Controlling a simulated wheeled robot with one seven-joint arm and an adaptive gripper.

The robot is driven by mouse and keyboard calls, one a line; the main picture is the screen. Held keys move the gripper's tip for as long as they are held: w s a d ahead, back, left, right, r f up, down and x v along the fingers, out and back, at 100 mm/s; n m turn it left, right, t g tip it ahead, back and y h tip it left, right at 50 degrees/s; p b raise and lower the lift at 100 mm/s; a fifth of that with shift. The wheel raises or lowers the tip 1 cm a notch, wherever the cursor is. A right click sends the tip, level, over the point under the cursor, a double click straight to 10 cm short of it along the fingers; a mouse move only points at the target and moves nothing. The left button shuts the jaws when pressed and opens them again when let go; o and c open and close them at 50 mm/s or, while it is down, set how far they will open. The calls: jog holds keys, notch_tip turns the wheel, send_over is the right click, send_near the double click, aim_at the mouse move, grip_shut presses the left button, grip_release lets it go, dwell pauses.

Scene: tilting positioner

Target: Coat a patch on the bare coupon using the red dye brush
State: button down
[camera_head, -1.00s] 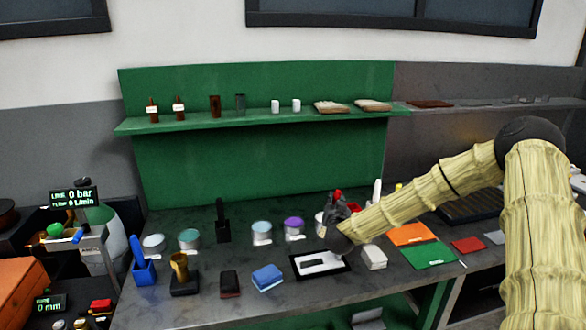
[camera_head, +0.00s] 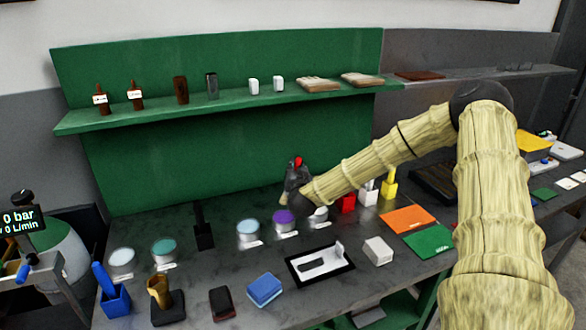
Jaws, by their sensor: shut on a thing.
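My gripper (camera_head: 297,180) is shut on the red-handled brush (camera_head: 298,162), whose red end shows above the fingers. A pale tip, perhaps its bristles, shows below them at the left. The gripper is raised above the bench, behind the purple-topped tin (camera_head: 284,222). A white plate with a black border (camera_head: 338,250) lies on the bench in front, with a dark grey strip on it. I cannot tell which piece there is the bare coupon. The red holder (camera_head: 346,203) stands to the right of the gripper, partly behind my arm.
Other tins, including a pale blue one (camera_head: 248,232) and a teal one (camera_head: 164,252), stand along the bench. A blue sponge (camera_head: 265,290), a white block (camera_head: 378,250) and orange (camera_head: 408,219) and green sheets (camera_head: 428,241) lie around the plate. A green shelf (camera_head: 230,100) spans the back.

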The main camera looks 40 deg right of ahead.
jog(key=f, duration=0.1)
jog(key=w+f+b, duration=0.1)
jog(key=f, duration=0.1)
jog(key=shift+w+f+b, duration=0.1)
jog(key=shift+f+b, duration=0.2)
jog(key=shift+s+f+b, duration=0.35)
jog(key=shift+f+b, duration=0.1)
jog(key=shift+b, duration=0.05)
jog(key=shift+w+f+b, duration=0.1)
jog(key=shift+f+b, duration=0.25)
jog(key=shift+f, duration=0.2)
jog(key=shift+f+b, duration=0.3)
jog(key=shift+f, duration=0.25)
dwell(0.7)
jog(key=shift+r, duration=0.1)
